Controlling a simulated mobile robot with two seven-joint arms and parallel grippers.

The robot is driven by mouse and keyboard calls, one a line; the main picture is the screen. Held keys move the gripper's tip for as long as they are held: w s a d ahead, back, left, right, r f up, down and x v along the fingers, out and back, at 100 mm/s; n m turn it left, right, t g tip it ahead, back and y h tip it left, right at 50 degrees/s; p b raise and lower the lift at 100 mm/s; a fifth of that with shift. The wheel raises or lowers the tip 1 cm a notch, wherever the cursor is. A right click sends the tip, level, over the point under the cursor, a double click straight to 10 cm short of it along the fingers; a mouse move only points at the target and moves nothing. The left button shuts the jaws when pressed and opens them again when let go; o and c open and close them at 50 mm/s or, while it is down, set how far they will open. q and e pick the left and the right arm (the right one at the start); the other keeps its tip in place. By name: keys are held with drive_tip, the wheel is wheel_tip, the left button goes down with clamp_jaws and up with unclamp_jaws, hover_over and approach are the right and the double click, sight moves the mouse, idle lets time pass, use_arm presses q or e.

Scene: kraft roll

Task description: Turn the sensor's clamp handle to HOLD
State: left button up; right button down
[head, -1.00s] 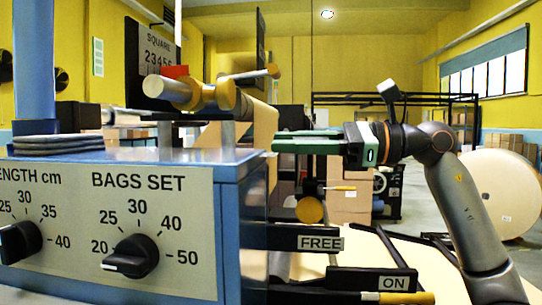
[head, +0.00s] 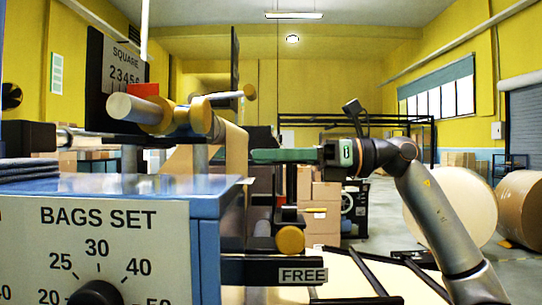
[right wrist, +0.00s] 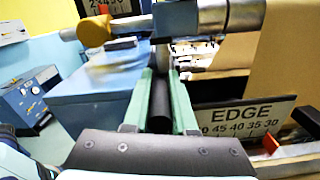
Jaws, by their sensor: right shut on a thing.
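My right gripper (head: 256,156) reaches in from the right in the head view, level, its green fingers pointing left beyond the blue cabinet. In the right wrist view its fingers (right wrist: 162,80) are closed on a black round handle (right wrist: 160,108), which appears to be the clamp handle. The head view hides this handle behind the fingers. A FREE label (head: 303,275) sits on a dark bar lower down. No HOLD label is readable, and I cannot single out the sensor. My left gripper is not in view.
The blue cabinet (head: 208,240) with the BAGS SET dial (head: 96,292) fills the lower left. A roller (head: 140,108) and an orange knob (head: 290,240) are close by. An EDGE scale plate (right wrist: 243,118) is right of the fingers. Large paper rolls (head: 526,208) stand at right.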

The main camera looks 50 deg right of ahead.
idle(0.3)
drive_tip(key=c, duration=0.7)
unclamp_jaws()
drive_tip(key=shift+c, duration=0.2)
drive_tip(key=shift+s+d+f+b, duration=0.1)
drive_tip(key=shift+s+d+b, duration=0.1)
drive_tip(key=shift+d+b, duration=0.1)
drive_tip(key=b+v, duration=0.3)
drive_tip(key=v, duration=0.9)
drive_tip(key=shift+w, duration=0.1)
